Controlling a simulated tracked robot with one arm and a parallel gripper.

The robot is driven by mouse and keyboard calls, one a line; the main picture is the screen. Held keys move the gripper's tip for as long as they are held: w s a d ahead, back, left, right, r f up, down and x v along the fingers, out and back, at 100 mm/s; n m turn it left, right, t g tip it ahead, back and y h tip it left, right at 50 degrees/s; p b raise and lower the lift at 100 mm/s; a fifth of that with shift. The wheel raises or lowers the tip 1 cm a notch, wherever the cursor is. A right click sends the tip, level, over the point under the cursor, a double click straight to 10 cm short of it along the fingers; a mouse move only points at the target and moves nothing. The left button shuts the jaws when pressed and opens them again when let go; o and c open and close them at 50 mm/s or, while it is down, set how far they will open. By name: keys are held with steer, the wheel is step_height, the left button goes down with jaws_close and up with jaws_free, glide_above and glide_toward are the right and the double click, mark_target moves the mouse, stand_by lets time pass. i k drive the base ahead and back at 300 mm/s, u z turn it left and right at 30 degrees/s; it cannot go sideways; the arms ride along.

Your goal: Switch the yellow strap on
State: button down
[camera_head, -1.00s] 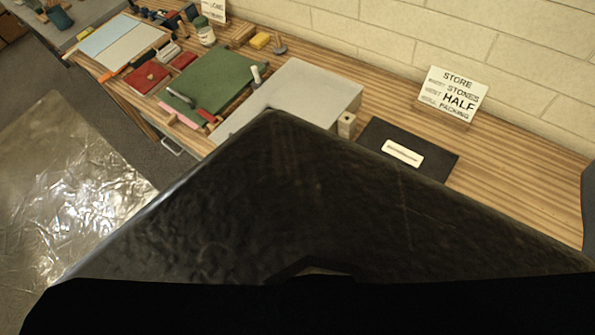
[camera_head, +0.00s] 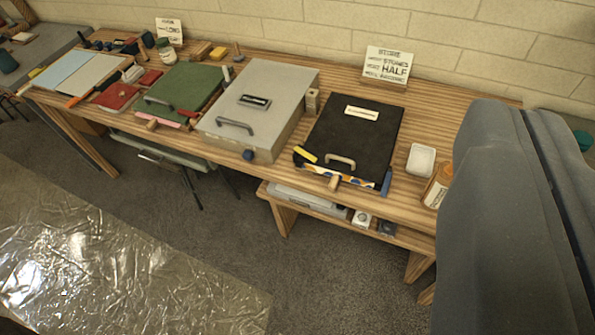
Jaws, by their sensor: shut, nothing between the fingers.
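A small yellow strap-like piece (camera_head: 305,154) lies at the front left corner of a black flat case (camera_head: 350,136) on the wooden bench. A blue piece (camera_head: 387,181) sits at the case's front right corner. A pale handle (camera_head: 341,160) is on the case's front part, with a patterned strip (camera_head: 361,181) along its front edge. The yellow piece is too small to tell whether it is fastened. My gripper is out of view.
A grey case (camera_head: 262,92) with a handle stands left of the black case. A white dish (camera_head: 421,160) and an orange bottle (camera_head: 438,186) stand to its right. A large grey-blue shape (camera_head: 500,230) blocks the right side. Open floor (camera_head: 240,245) lies in front.

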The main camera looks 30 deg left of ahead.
mark_target(311, 157)
steer(key=u, duration=0.55)
steer(key=i, duration=1)
steer(key=z, duration=0.05)
